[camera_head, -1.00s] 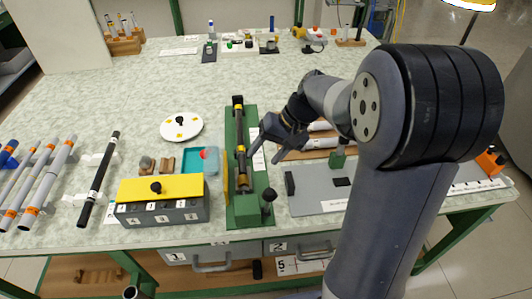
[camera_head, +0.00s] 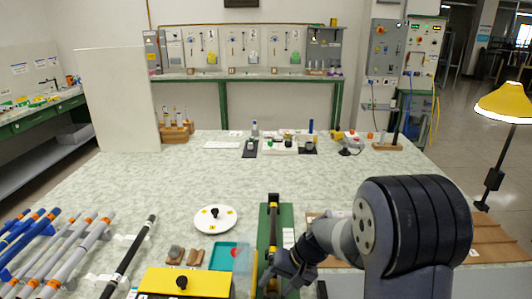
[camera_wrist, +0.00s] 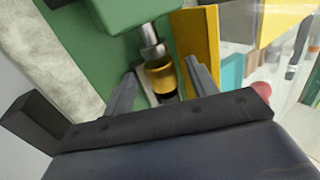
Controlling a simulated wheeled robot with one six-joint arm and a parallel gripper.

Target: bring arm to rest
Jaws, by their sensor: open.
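My gripper (camera_head: 283,278) is low over the front of the table, beside the green fixture (camera_head: 284,222) that holds a dark rod with a yellow band. In the wrist view my gripper (camera_wrist: 160,85) is open, its two fingers on either side of a brass-and-steel rod end (camera_wrist: 160,72). I cannot tell whether the fingers touch it. A green block (camera_wrist: 130,14) and a yellow plate (camera_wrist: 203,45) stand close around the fingers.
A yellow-topped box (camera_head: 186,283) and a teal tray (camera_head: 222,256) lie left of the fixture. A white disc (camera_head: 216,219) with a black knob lies behind them. Several rods rest on the left. The table's middle is clear. A lamp (camera_head: 506,103) stands at right.

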